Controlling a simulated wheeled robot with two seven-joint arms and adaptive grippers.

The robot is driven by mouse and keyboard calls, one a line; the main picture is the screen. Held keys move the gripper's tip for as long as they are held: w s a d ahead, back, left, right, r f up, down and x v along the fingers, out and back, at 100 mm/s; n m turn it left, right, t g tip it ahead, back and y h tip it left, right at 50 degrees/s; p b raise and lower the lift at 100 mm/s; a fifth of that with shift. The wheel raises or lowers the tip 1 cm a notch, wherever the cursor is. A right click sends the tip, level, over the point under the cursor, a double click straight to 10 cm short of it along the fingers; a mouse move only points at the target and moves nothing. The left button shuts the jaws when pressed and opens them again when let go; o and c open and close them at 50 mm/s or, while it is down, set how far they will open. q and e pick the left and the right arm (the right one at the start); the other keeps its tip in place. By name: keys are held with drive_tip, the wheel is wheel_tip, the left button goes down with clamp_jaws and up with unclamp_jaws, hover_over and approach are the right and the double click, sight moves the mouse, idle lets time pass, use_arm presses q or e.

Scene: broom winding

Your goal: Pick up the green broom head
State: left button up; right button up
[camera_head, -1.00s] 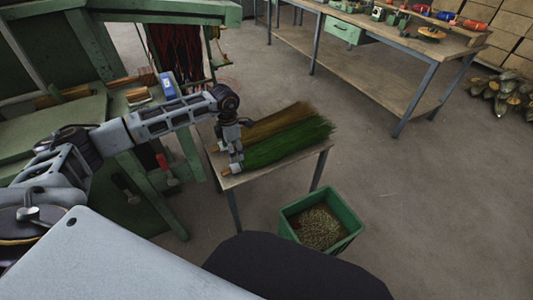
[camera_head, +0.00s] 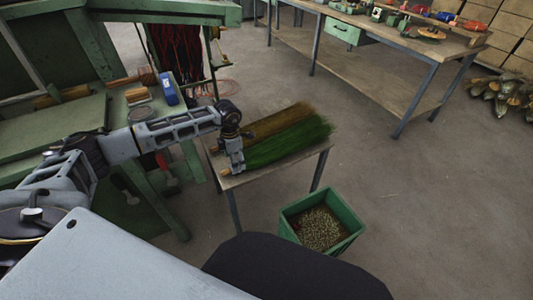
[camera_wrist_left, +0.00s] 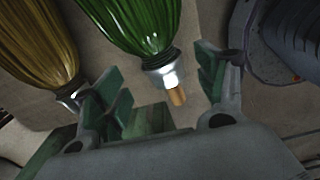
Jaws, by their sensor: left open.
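The green broom head (camera_head: 290,141) lies on a small table (camera_head: 283,168), its bristles fanning to the right. In the left wrist view the green broom head (camera_wrist_left: 146,25) shows a metal collar and a short wooden stub pointing toward my gripper. My left gripper (camera_head: 236,168) is over the collar end of the green broom head. In the left wrist view its open fingers (camera_wrist_left: 160,88) stand on either side of the collar and stub, and the left finger is near the yellow-brown broom head's collar. My right gripper is not in view.
A yellow-brown broom head (camera_head: 277,122) lies right beside the green one, also in the left wrist view (camera_wrist_left: 38,45). A green bin (camera_head: 350,216) of small pieces stands on the floor. A green machine (camera_head: 50,130) is at the left, a long workbench (camera_head: 370,75) behind.

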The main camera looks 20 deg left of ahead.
use_arm(q)
drive_tip(key=f, duration=0.3)
drive_tip(key=shift+w+d, duration=0.1)
drive_tip(key=shift+d, duration=0.2)
drive_tip(key=shift+f+b, duration=0.3)
drive_tip(key=shift+f, duration=0.5)
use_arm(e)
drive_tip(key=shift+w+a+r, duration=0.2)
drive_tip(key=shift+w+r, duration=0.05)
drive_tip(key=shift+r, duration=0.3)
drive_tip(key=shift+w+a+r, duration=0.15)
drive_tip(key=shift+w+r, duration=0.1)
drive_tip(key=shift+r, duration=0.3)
use_arm(q)
drive_tip(key=c, duration=1.4)
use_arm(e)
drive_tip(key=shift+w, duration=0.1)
